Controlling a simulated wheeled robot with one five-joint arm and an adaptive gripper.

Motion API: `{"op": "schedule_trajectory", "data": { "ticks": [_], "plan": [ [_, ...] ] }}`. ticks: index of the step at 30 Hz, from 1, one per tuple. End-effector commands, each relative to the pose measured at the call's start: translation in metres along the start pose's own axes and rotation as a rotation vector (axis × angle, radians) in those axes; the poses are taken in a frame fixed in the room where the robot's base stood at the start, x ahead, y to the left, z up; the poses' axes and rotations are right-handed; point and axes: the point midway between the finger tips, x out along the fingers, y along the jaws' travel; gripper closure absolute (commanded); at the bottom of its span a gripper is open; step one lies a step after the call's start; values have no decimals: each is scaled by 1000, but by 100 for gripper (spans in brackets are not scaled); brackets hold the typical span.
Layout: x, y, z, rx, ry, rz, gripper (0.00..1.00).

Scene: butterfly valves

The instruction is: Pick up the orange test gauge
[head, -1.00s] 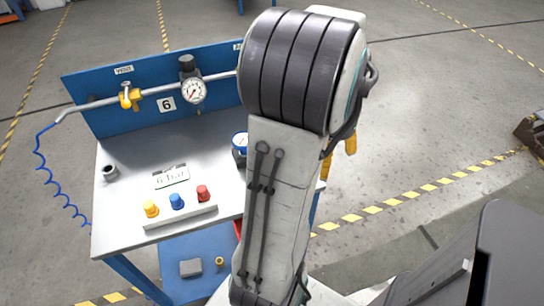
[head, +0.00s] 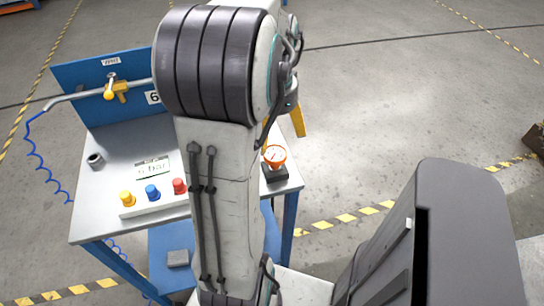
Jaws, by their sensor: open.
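The orange test gauge (head: 274,155) has a white dial and sits on a dark block at the right end of the grey bench top, just right of my arm in the head view. My gripper (head: 281,141) shows partly behind my arm. Its yellow fingers are spread apart and empty, and in the picture they appear just above the gauge. I cannot tell how far the fingers are from it in depth.
The bench (head: 118,148) has a blue back panel (head: 80,75) with a pipe and yellow valve handle (head: 112,90). A button box (head: 150,200) stands at its front edge. My arm hides the bench's middle. Open floor lies to the right.

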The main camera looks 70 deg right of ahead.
Motion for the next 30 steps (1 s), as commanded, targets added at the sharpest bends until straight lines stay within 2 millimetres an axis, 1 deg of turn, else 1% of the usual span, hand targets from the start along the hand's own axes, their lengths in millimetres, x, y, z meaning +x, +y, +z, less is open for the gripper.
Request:
{"op": "schedule_trajectory", "data": {
  "ticks": [10,13,23,30],
  "plan": [
    [0,3,3,186,-11,16,14],
    [4,3,3,218,-11,16,14],
    [28,3,3,229,-12,17,14],
    [57,1,1,228,-13,19,14]
  ]
}}
